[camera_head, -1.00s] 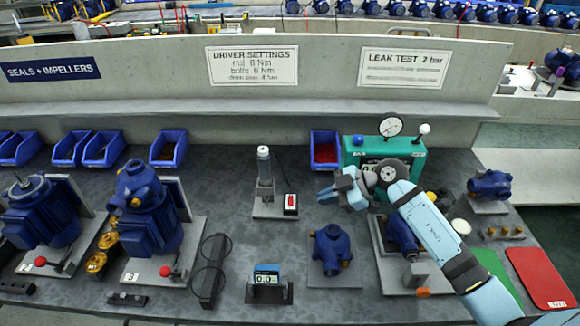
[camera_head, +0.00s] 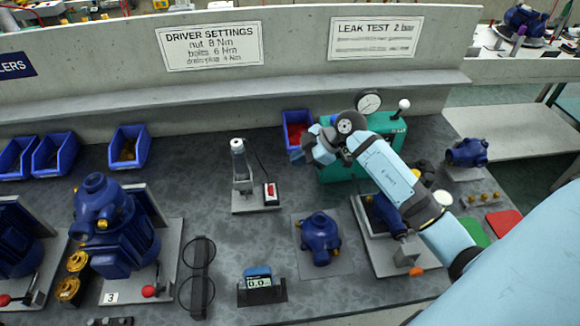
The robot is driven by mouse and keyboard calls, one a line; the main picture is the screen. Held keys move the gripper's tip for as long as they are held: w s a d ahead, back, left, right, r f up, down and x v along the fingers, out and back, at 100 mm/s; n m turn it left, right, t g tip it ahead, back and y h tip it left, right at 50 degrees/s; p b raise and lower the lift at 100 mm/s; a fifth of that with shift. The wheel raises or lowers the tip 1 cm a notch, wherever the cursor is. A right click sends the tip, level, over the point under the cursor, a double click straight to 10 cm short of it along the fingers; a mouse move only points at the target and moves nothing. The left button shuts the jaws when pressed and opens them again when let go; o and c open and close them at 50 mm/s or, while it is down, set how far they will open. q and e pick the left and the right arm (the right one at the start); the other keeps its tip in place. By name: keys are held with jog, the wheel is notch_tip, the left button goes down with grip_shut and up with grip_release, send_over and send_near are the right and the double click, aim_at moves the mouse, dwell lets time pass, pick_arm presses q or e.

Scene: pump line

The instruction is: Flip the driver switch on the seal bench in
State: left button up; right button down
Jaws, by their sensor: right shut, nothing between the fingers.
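The driver switch (camera_head: 270,192) is a small white box with a red rocker, standing on the base beside the driver stand. The driver (camera_head: 239,160) stands upright in its grey holder (camera_head: 248,200), with a thin cable running to the switch. My right gripper (camera_head: 308,146) is shut and empty. It is in the air up and to the right of the switch, apart from it, in front of the green leak-test unit. The switch is in plain view; which way its rocker is tipped is too small to tell. My left gripper is not in view.
A blue pump housing (camera_head: 320,238) sits on a grey mat right of the switch. A small display (camera_head: 260,282) stands in front. The green leak-test unit (camera_head: 340,170) and a red-filled blue bin (camera_head: 297,130) are behind. The bench between switch and bin is clear.

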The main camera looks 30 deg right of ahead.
jog(key=b, duration=0.1)
send_over(271, 191)
jog(key=d, duration=0.2)
notch_tip(271, 191, down, 6)
jog(key=shift+a+f, duration=0.1)
jog(key=shift+a, duration=0.05)
notch_tip(271, 191, down, 2)
jog(key=shift+w+f, duration=0.1)
jog(key=shift+f, duration=0.15)
jog(key=shift+w+d+f+b, duration=0.15)
jog(key=shift+d+f+b, duration=0.15)
jog(key=shift+f, duration=0.3)
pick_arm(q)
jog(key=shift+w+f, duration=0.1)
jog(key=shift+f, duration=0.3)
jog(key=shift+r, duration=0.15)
